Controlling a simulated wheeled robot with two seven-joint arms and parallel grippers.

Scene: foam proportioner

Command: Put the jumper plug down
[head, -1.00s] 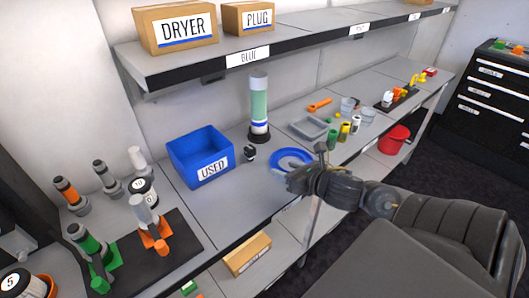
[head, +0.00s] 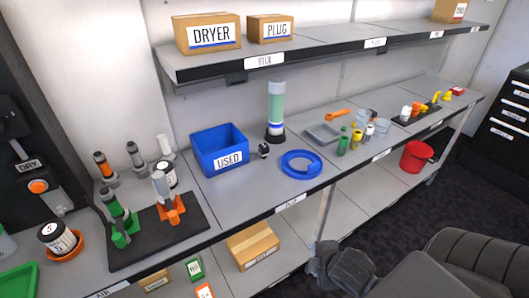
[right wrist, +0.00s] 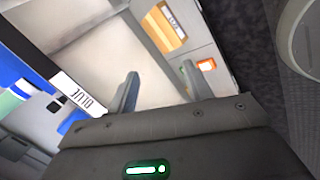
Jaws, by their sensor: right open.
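A small black-and-white piece (head: 264,149), perhaps the jumper plug, stands on the grey bench (head: 245,195) between the blue USED bin (head: 218,152) and the clear green-filled cylinder (head: 275,110). It is too small to identify surely. My right gripper (right wrist: 158,88) is open, with nothing between its two fingers in the right wrist view. In the head view my right arm is low at the bottom right, in front of the bench edge and apart from the small piece. My left gripper is not in view.
A black mat (head: 155,238) with green and orange fixtures is at left. A red bucket (head: 416,156) stands on the lower shelf.

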